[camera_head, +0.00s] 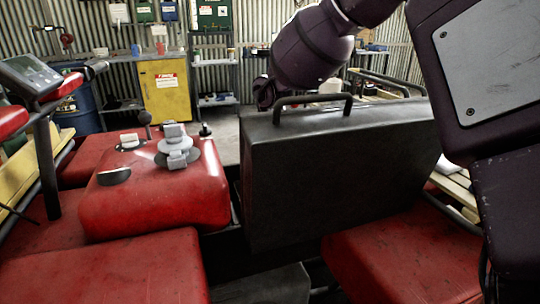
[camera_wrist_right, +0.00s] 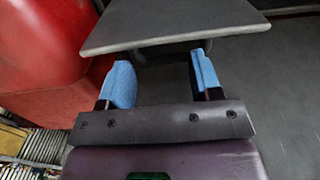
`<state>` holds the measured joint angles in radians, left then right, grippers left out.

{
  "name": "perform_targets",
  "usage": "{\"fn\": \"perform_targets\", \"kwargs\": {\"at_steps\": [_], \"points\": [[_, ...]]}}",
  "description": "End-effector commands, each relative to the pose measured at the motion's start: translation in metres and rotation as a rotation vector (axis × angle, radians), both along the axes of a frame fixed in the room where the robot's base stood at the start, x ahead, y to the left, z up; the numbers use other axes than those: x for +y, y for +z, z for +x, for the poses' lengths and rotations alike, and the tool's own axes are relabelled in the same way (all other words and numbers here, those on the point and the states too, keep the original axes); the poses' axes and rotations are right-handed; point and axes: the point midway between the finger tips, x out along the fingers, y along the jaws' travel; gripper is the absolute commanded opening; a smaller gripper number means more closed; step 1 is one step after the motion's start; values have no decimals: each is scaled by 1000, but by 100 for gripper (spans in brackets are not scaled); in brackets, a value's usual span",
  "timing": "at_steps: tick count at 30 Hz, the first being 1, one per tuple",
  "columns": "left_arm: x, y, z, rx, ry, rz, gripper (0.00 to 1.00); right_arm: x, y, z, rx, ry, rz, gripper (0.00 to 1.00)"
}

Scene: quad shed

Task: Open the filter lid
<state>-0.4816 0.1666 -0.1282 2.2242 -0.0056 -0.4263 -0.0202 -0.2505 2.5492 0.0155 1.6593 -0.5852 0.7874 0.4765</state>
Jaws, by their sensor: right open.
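The filter lid (camera_head: 340,165) is a large dark grey panel with a bar handle (camera_head: 315,102) on its top edge. In the head view it stands steeply upright between the red body parts, its broad face toward me. Its hinge is not clear. In the right wrist view a flat grey slab, apparently the lid (camera_wrist_right: 170,25), spans the top. My right gripper (camera_wrist_right: 162,80) is open, with its blue fingertips apart just at or under the slab's near edge; contact is unclear. In the head view my right arm reaches over behind the lid, which hides the fingertips. My left gripper is not in view.
A red tank (camera_head: 155,200) with caps and a grey valve-like knob (camera_head: 177,148) sits left of the lid. Red seat-like panels (camera_head: 400,260) lie in front. A yellow cabinet (camera_head: 165,95) and shelves stand at the back wall.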

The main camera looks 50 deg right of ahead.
Motion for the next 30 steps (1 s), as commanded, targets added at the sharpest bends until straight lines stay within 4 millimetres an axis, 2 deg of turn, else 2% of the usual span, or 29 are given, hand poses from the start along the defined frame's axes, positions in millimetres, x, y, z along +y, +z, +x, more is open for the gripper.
{"fn": "perform_targets", "kwargs": {"at_steps": [1, 6, 7, 9, 30], "points": [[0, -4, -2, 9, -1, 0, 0, -9, -16, -8, 32, -11, -7, 78], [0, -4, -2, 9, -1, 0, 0, -9, -16, -8, 32, -11, -7, 81], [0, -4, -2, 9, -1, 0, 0, -4, -12, -4, 22, -4, -3, 82], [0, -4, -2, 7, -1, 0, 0, -4, -11, -4, 21, -3, -2, 93], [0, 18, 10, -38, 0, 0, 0, 7, 35, -15, 1, 0, 0, 93]]}}
